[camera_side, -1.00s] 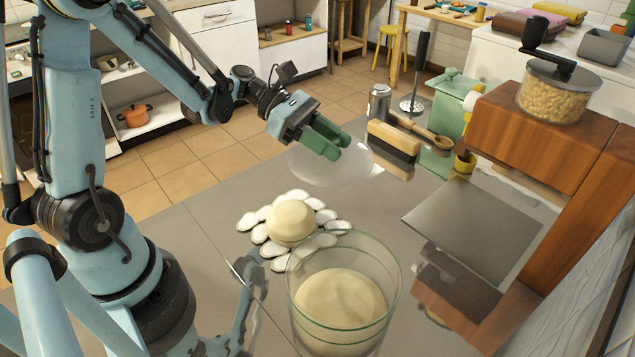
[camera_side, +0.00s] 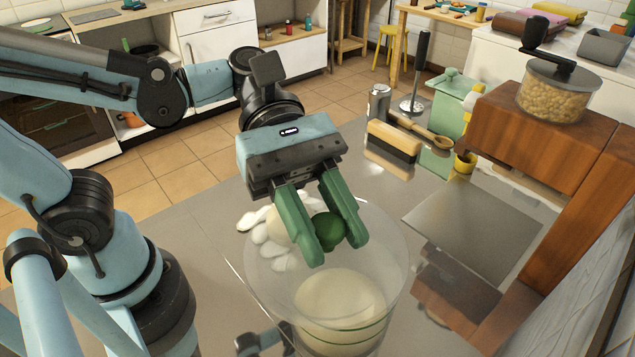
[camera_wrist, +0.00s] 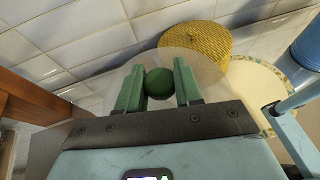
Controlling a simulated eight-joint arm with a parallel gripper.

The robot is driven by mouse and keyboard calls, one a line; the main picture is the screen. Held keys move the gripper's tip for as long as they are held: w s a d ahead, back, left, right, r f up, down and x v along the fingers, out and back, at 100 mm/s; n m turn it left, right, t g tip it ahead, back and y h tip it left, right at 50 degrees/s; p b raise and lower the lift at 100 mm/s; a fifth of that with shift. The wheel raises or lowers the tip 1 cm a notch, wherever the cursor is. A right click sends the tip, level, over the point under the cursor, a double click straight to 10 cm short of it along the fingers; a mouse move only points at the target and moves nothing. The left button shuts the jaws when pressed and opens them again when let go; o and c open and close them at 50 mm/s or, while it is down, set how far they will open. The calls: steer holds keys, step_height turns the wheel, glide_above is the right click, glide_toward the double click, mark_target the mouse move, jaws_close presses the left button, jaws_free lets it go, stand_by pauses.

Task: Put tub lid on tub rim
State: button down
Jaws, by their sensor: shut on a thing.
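My gripper (camera_side: 335,252) is shut on the round green knob (camera_side: 328,228) of the tub lid. The lid (camera_side: 385,268) is a clear, wide disc hanging below the green fingers. In the side view it overlaps the top of the clear glass tub (camera_side: 352,349), which holds pale dough (camera_side: 338,300). The lid hides the tub's rim, so I cannot tell whether they touch or how well they line up. In the wrist view the knob (camera_wrist: 160,84) sits between both fingers, with the see-through lid (camera_wrist: 208,72) behind it; the tub is not clear there.
A brush (camera_side: 393,141), a wooden spoon (camera_side: 425,132) and a metal sheet (camera_side: 480,225) lie further right. A wooden block with a grain jar (camera_side: 555,92) borders the right.

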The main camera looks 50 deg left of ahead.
mark_target(283, 294)
steer(key=shift+m+g+y, duration=0.3)
steer(key=shift+m+g, duration=0.5)
steer(key=shift+g, duration=0.1)
steer(key=s, duration=0.2)
steer(key=s+d, duration=0.1)
steer(key=s, duration=0.3)
steer(key=shift+d+r, duration=0.3)
steer(key=shift+r, duration=0.1)
steer(key=w+a+f, duration=0.3)
steer(key=w+f, duration=0.7)
steer(key=f, duration=0.1)
steer(key=shift+w, duration=0.4)
steer(key=shift+a, duration=0.1)
steer(key=c, duration=0.8)
jaws_free()
steer(key=shift+f, duration=0.1)
steer(key=shift+o, duration=0.2)
steer(key=v, duration=0.7)
steer(key=shift+w+a+r, duration=0.1)
steer(key=shift+a+r, duration=0.1)
steer(key=shift+a, duration=0.1)
